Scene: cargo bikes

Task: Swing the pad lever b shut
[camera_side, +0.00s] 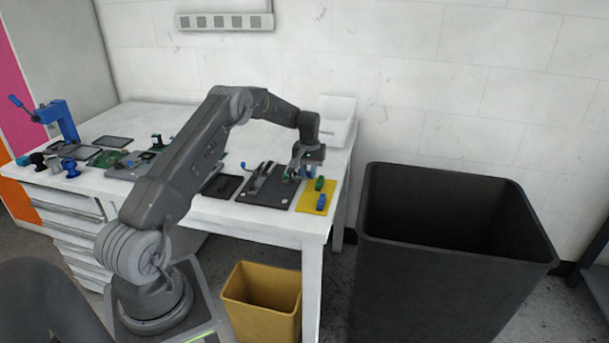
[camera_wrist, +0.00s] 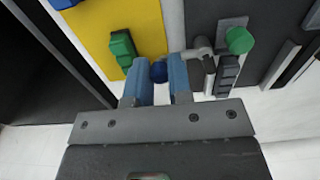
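My gripper (camera_wrist: 160,75) reaches down over the right end of the dark plate (camera_side: 263,198), beside the yellow plate. A grey rounded lever part (camera_wrist: 199,50) lies just right of the fingers on the dark plate. A green knob (camera_wrist: 240,40) sits on a grey mount farther right. No letter marks pad lever b. In the side view my gripper (camera_side: 304,173) partly hides these parts.
Other fixtures stand at the left.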

